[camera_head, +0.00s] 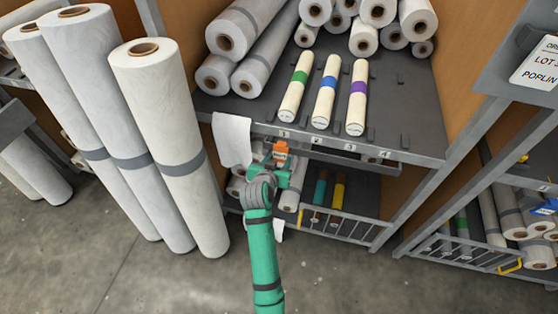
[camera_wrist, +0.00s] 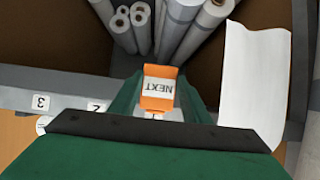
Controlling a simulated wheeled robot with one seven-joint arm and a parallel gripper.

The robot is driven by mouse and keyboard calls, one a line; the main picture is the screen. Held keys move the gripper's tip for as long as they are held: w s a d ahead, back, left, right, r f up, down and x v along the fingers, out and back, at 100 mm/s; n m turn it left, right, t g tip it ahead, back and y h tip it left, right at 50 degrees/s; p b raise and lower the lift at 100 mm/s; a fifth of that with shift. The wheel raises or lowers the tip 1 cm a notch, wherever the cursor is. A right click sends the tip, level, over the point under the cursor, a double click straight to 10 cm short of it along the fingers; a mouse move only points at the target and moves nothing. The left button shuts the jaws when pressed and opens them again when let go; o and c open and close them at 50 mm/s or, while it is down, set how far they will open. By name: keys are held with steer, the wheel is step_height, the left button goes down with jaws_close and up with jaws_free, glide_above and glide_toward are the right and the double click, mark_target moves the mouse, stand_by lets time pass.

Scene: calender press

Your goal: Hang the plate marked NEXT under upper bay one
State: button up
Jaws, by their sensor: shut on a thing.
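The orange plate (camera_head: 281,148) shows in the head view just below the label 1 (camera_head: 285,133) on the upper shelf's front edge (camera_head: 335,145). In the wrist view the plate (camera_wrist: 157,80) carries a white label reading NEXT, upside down in the picture. My gripper (camera_head: 280,160) is shut on the plate. Its green fingers (camera_wrist: 158,100) stand either side of it in the wrist view. Labels 2 (camera_wrist: 97,106) and 3 (camera_wrist: 41,102) show to the left there. I cannot tell whether the plate touches the shelf edge; label 1 is hidden in the wrist view.
A white sheet (camera_head: 232,138) hangs left of the plate. Banded rolls, green (camera_head: 295,87), blue (camera_head: 325,95) and purple (camera_head: 357,97), lie on the upper shelf; the place above label 4 is bare. Tall rolls (camera_head: 160,130) stand at left. A lower rack (camera_head: 340,225) sits below.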

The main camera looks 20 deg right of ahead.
steer(key=o, duration=1.2)
steer(key=v, duration=1.1)
